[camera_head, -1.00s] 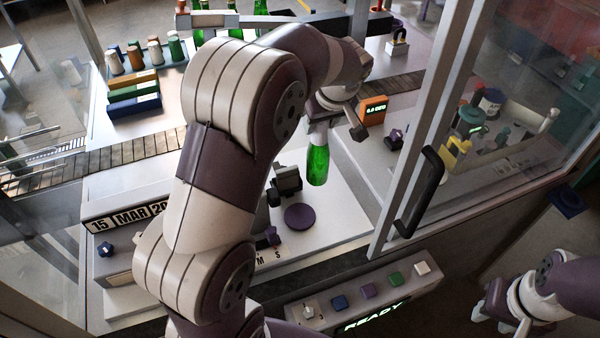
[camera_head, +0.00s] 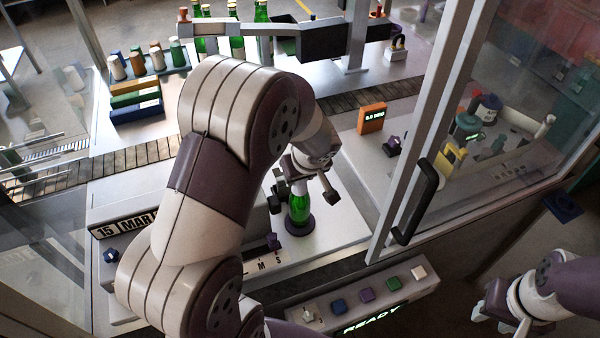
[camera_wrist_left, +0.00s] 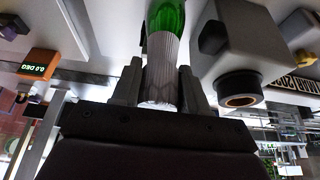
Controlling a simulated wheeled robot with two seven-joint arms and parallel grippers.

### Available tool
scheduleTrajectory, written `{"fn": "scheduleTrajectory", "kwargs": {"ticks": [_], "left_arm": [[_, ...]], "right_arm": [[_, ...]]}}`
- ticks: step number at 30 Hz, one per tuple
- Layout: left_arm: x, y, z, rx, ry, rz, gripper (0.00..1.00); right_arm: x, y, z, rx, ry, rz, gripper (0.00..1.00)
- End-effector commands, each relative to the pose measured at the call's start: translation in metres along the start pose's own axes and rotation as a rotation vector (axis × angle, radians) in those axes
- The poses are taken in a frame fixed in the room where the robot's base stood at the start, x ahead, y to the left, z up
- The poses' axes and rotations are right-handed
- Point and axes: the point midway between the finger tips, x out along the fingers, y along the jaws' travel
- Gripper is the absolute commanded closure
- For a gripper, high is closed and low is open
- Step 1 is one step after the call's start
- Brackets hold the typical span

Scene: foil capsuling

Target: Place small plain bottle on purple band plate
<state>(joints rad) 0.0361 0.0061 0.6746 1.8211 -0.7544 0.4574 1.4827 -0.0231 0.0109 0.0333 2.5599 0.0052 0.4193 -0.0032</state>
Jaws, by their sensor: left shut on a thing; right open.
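The small green bottle (camera_head: 299,207) stands upright at the round purple plate (camera_head: 298,225), with its base over the plate. Whether the base touches the plate is hard to tell. My left gripper (camera_head: 305,178) is at the bottle's top, with the arm reaching over from the left. In the left wrist view, my left gripper (camera_wrist_left: 161,88) is shut on the grey-white neck sleeve of the bottle (camera_wrist_left: 166,17). My right gripper (camera_head: 492,318) is open and empty at the lower right, outside the cabinet, far from the bottle.
A dark device (camera_head: 279,189) stands just behind-left of the bottle. A button panel (camera_head: 365,295) lies in front. The glass door with its black handle (camera_head: 415,203) is to the right. An orange display (camera_head: 371,118) and several green bottles (camera_head: 236,44) are farther back.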

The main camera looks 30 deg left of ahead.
Motion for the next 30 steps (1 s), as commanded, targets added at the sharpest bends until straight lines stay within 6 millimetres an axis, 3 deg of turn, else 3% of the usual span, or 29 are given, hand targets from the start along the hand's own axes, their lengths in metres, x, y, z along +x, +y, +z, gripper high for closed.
{"fn": "scheduleTrajectory", "kwargs": {"ticks": [4,5,6,7,14,17,18,30], "left_arm": [[0.004,0.001,0.001,0.0,0.002,0.002,1.0],[0.003,0.0,0.001,0.001,0.0,0.0,0.47],[0.002,0.0,0.001,0.001,0.0,0.0,0.34],[0.002,0.0,0.001,0.001,0.0,0.0,0.31],[0.002,0.0,0.001,0.0,0.0,0.0,0.31],[-0.005,0.0,-0.002,0.0,0.0,0.0,0.31],[-0.007,0.001,-0.001,0.0,0.003,0.003,0.31],[-0.103,0.001,0.0,0.0,0.003,0.004,0.31]], "right_arm": [[0.006,0.0,0.001,0.0,0.0,0.0,0.59],[0.004,0.0,0.001,0.0,0.0,0.0,0.59],[0.004,0.0,0.001,0.0,0.0,0.0,0.59],[0.004,0.0,0.001,0.0,0.0,0.0,0.59],[0.004,0.0,0.0,0.0,0.0,0.0,0.59],[-0.005,0.0,-0.001,0.0,0.0,0.0,0.59],[0.0,0.0,0.0,0.0,0.001,0.0,0.59],[0.016,0.0,0.002,0.0,0.0,0.0,0.59]]}}
